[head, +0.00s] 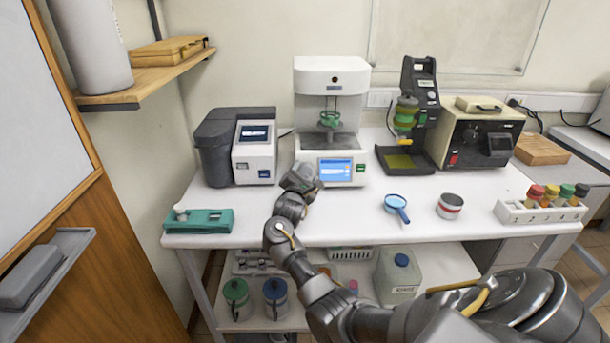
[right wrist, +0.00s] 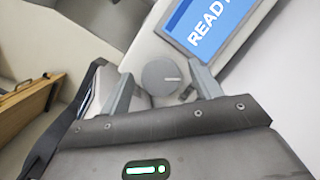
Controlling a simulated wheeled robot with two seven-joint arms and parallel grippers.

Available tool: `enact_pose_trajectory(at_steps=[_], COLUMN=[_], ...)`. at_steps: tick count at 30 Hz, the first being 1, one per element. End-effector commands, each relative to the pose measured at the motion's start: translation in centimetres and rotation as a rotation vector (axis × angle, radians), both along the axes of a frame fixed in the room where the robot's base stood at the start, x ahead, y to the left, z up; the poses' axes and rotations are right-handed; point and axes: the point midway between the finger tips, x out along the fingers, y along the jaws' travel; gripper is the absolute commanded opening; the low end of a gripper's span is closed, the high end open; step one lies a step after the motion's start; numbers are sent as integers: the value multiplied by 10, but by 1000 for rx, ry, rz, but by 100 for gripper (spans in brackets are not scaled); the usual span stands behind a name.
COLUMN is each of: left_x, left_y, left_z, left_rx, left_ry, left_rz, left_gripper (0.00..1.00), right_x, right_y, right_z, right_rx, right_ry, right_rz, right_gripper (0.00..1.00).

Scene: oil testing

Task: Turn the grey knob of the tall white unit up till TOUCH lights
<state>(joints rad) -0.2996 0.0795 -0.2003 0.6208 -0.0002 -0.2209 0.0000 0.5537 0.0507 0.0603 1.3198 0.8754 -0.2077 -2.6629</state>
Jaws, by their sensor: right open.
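The tall white unit (head: 331,80) stands at the back middle of the bench, with a lit blue screen (head: 335,170) on its front base. In the right wrist view the screen (right wrist: 212,22) shows large white letters "READ", cut off by the frame edge. The round grey knob (right wrist: 162,77) sits beside the screen; in the head view my gripper hides it. My right gripper (head: 303,178) is open at the unit's lower left front. In the wrist view its two fingers (right wrist: 160,70) stand either side of the knob; I cannot tell whether they touch it. My left gripper is not in view.
A grey-and-white device (head: 254,158) stands close left of the unit. A black stand (head: 420,90) with a green and yellow part is to the right. A magnifier (head: 396,202), a small tin (head: 450,205) and a vial rack (head: 540,208) lie along the front right.

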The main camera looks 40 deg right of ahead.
Motion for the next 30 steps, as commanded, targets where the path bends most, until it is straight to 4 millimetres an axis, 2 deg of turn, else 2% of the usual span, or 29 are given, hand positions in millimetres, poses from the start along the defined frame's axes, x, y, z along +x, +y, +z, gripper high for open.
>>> enact_pose_trajectory(at_steps=[2, 9, 12, 14, 18, 22, 30], left_x=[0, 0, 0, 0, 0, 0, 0], left_y=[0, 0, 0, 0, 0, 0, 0], left_z=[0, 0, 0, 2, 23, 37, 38], left_rx=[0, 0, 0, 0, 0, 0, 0], left_ry=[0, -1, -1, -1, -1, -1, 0], left_rz=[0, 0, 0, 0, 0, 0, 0], left_gripper=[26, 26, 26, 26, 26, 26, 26], right_x=[0, 0, 0, 0, 1, 0, 0], right_y=[0, 0, 0, 0, 1, 1, 0], right_z=[0, 0, 0, 1, 8, 6, 0], right_rx=[0, 0, 0, 6, 81, 171, 216], right_ry=[0, 0, 0, -3, -57, -124, -164], right_rz=[0, 0, 0, -2, -26, -56, -73], right_gripper=[61, 30, 19, 19, 19, 19, 19])
